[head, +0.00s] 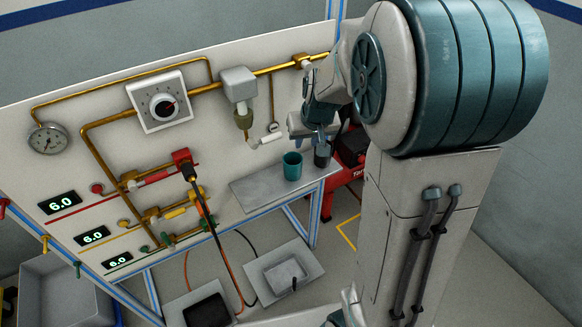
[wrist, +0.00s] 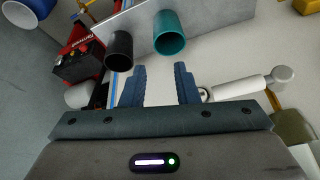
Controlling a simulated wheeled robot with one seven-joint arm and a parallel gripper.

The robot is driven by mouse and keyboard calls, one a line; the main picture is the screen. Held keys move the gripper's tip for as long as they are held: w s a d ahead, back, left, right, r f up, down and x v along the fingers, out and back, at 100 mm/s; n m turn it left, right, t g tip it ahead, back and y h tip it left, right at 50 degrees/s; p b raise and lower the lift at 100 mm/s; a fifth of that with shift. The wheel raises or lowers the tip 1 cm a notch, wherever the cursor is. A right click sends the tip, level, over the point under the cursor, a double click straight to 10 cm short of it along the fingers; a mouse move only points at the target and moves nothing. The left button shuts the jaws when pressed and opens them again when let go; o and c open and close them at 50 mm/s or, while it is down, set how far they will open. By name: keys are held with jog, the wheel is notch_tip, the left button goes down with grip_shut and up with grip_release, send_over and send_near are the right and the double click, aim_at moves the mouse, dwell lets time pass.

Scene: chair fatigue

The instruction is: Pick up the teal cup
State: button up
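The teal cup (head: 292,167) stands upright on a grey shelf (head: 262,186) below the wall panel, in the head view. A black cup (head: 322,157) stands close to its right. My gripper (head: 318,139) is above the shelf, near the black cup. In the wrist view my gripper (wrist: 162,80) is open, with nothing between its two blue fingers. There the teal cup (wrist: 169,36) lies beyond the fingertips, slightly right of centre, and the black cup (wrist: 119,50) lies beyond them to the left. Neither cup appears to be touched.
A white cylindrical fitting (wrist: 240,86) is close to the right finger in the wrist view. The panel (head: 90,130) with pipes and gauges rises behind the shelf. A red machine (head: 352,150) stands right of the shelf. Bare shelf lies left of the teal cup.

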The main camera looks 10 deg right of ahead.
send_over(292, 167)
jog(key=d, duration=0.3)
notch_tip(292, 167, down, 8)
jog(key=shift+x, duration=2.75)
jog(key=shift+w+d+r, duration=0.1)
jog(key=shift+w+d, duration=0.1)
jog(key=shift+c, duration=0.3)
grip_shut()
